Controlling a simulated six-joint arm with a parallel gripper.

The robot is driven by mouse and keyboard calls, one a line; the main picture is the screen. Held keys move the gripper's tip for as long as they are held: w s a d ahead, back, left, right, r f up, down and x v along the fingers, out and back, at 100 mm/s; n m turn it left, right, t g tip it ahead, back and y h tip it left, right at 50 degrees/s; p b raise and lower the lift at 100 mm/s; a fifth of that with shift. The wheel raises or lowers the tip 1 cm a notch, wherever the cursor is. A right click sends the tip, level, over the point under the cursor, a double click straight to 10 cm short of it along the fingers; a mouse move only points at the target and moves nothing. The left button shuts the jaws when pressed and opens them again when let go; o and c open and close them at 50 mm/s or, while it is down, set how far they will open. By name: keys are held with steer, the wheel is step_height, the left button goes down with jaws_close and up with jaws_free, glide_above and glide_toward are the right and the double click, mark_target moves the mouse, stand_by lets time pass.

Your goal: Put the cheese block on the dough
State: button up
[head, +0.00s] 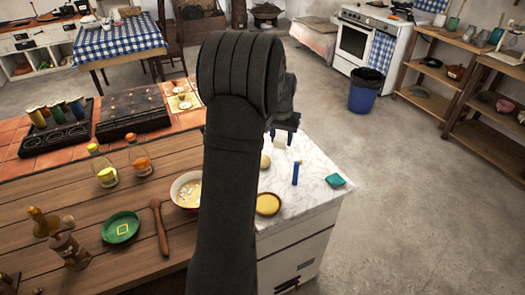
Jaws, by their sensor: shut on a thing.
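My gripper (283,131) is beyond my dark arm, over the white marble counter top (311,177). It is shut on a small pale block (280,142), which looks like the cheese block. Whether the block touches the counter I cannot tell. A pale round lump (265,161), likely the dough, lies on the marble nearer the camera and slightly left of the block. My arm hides part of the counter to its left.
A white bowl (186,190), a green plate (121,228) and a wooden spoon (160,228) lie left of my arm.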

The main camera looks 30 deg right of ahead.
steer(key=w+a+f, duration=0.1)
steer(key=w, duration=0.1)
steer(key=w+a+f, duration=0.1)
steer(key=w+f, duration=0.1)
steer(key=w+a+f, duration=0.1)
steer(key=w+f, duration=0.1)
steer(key=w, duration=0.1)
steer(key=shift+a, duration=0.3)
steer(key=shift+f, duration=1.9)
steer(key=shift+f, duration=0.1)
steer(key=o, duration=1)
steer(key=r, duration=0.8)
steer(key=s+a+r, duration=0.1)
steer(key=r, duration=0.3)
steer(key=shift+r, duration=0.1)
